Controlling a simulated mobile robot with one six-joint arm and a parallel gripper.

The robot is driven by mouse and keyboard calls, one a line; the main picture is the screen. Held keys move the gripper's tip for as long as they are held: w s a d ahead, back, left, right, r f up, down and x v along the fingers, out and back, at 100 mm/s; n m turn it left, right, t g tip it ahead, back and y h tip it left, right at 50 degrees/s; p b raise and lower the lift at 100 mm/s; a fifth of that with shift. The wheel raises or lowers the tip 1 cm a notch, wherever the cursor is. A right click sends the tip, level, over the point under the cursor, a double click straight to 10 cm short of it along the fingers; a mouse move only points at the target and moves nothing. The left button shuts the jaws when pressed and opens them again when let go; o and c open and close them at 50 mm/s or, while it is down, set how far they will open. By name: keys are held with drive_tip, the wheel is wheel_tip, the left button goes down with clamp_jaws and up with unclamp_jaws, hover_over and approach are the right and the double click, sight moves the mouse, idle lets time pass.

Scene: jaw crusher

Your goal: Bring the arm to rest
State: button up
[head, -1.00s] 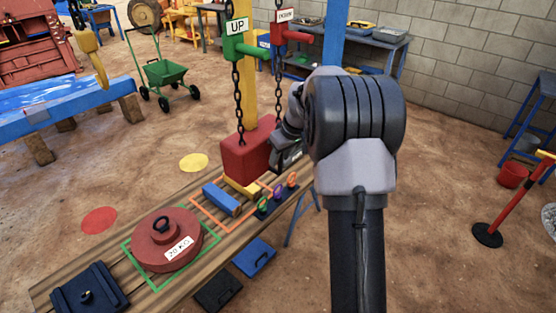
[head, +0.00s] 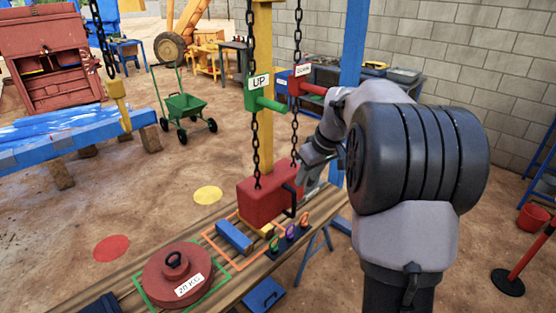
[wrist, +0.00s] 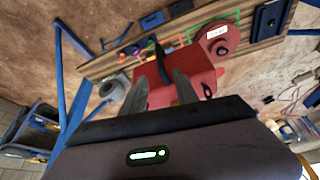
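My arm reaches from the lower right of the head view. My gripper (head: 312,168) is beside the right end of the red block (head: 266,197), which hangs on chains above the wooden bench (head: 318,218). In the wrist view my gripper (wrist: 160,88) has its two grey fingers apart, and I see nothing held between them. The red block (wrist: 200,80) shows beyond the fingers, with a black handle (wrist: 161,50) on it. Part of my gripper is hidden by my own wrist in the head view.
A green UP lever (head: 262,103) and a red DOWN lever (head: 308,88) stick out by the yellow post (head: 262,40). A red 20 KG weight (head: 178,279) and a blue block (head: 234,237) lie on the bench.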

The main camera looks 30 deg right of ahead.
drive_tip(key=s+a+r+m+t+b, duration=0.1)
drive_tip(key=s+a+m+b, duration=0.15)
drive_tip(key=s+a, duration=0.7)
drive_tip(key=s+a+m+b, duration=0.1)
drive_tip(key=s+a+b, duration=0.35)
drive_tip(key=a, duration=0.85)
drive_tip(key=s+a+f+m, duration=0.1)
drive_tip(key=s+a+f, duration=0.1)
drive_tip(key=s, duration=0.4)
drive_tip(key=s+a+f+m+y, duration=0.1)
drive_tip(key=s+a+f, duration=0.2)
drive_tip(key=s, duration=0.4)
drive_tip(key=shift+s+a+f+b, duration=0.15)
drive_tip(key=shift+a+f+b, duration=0.2)
drive_tip(key=shift+f, duration=0.1)
